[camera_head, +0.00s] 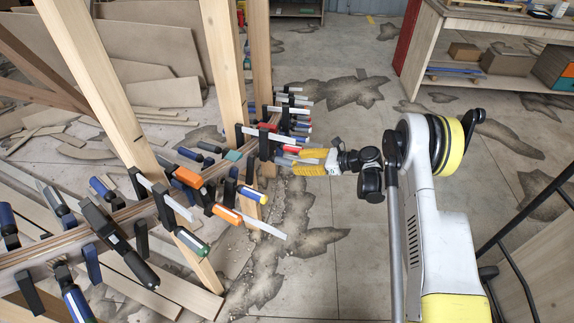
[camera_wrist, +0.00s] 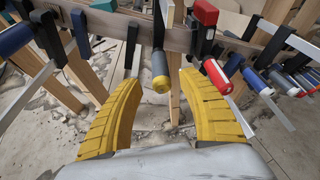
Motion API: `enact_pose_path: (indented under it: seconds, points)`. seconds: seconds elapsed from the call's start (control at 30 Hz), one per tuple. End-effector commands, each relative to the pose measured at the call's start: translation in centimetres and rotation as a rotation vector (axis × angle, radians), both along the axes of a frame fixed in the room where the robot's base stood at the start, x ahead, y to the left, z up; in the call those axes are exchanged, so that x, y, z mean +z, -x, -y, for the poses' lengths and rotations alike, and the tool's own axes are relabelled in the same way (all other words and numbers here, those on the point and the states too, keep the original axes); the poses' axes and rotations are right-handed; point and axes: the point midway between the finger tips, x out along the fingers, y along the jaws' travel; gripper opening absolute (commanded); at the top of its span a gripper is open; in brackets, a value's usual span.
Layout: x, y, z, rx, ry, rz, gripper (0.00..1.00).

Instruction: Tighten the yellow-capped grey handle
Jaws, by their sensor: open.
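The yellow-capped grey handle (camera_wrist: 160,70) hangs below the wooden stringer in the wrist view, its yellow cap facing the camera. My gripper (camera_wrist: 155,82) is open, with one yellow finger on each side of the handle in the picture. I cannot tell how far the fingertips reach along it, and no contact is clear. In the head view my gripper (camera_head: 298,162) points left at the row of clamps on the stringer (camera_head: 152,208). The handle is hard to pick out there among the crowded clamps and fingers.
A red-and-white handle (camera_wrist: 217,76) hangs close to the right finger, with blue-handled clamps (camera_wrist: 257,80) beyond. A black clamp bar (camera_wrist: 131,45) is near the left finger. Wooden posts (camera_head: 222,60) stand along the stringer. Open floor (camera_head: 345,240) lies below my arm.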

Motion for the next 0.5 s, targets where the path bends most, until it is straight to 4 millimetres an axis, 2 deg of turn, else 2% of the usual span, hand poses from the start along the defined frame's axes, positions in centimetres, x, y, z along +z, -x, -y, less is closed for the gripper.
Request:
enact_pose_path:
  seconds: [0.03,0.2,0.5]
  points:
    - [-0.8,-0.3,-1.0,0.003,0.000,0.000,0.47]
    - [-1.7,-1.3,-3.4,0.001,-0.001,0.000,0.47]
    - [-2.1,-1.8,-4.8,-0.001,-0.002,0.000,0.47]
